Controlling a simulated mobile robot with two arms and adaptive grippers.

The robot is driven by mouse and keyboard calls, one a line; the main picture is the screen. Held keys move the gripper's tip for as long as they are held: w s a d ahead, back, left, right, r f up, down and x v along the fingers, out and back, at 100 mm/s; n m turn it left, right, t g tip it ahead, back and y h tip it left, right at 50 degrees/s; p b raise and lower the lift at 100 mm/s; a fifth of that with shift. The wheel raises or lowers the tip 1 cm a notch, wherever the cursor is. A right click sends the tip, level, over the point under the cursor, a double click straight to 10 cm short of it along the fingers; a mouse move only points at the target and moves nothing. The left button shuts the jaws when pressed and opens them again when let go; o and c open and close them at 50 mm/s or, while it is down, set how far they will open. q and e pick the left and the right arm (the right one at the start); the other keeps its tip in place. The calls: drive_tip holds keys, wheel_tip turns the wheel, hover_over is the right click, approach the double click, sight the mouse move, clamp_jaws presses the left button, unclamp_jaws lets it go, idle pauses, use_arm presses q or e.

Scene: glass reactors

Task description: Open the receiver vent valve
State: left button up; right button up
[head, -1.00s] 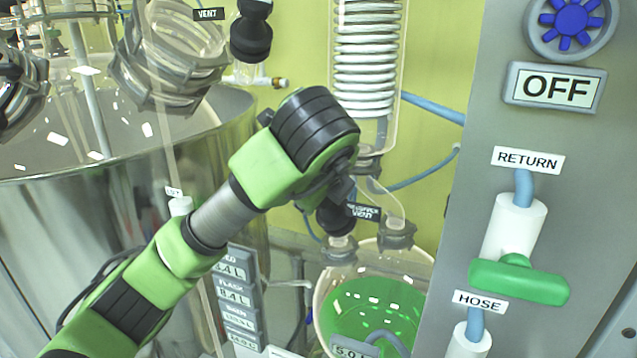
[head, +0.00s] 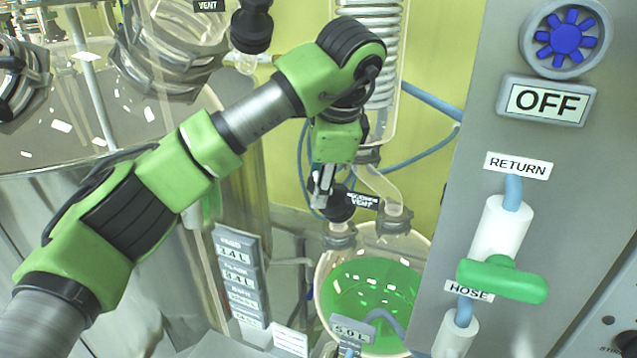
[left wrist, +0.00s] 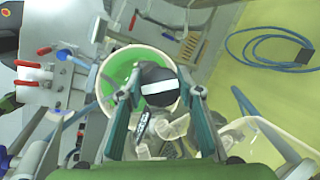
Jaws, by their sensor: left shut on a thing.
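The receiver vent valve has a round black knob (head: 342,208) with a vent label (head: 363,201) beside it, above the glass receiver with green liquid (head: 365,300). In the left wrist view the knob (left wrist: 158,78) shows a white stripe and lies between my fingers. My left gripper (head: 325,198) reaches down to the knob from above and is shut on it. The gripper also shows in the left wrist view (left wrist: 160,95). Part of the knob is hidden by the fingers in the head view. My right gripper is in neither view.
A grey panel with an OFF sign (head: 549,100), a blue knob (head: 566,39) and a green return handle (head: 502,279) stands close on the right. A coiled condenser (head: 384,80) rises behind my wrist.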

use_arm(q)
drive_tip(key=shift+n+g, duration=0.6)
drive_tip(key=shift+n, duration=0.4)
drive_tip(key=o, duration=1.1)
drive_tip(key=shift+r, duration=0.1)
drive_tip(key=v, duration=1.1)
drive_tip(key=shift+r, duration=0.45)
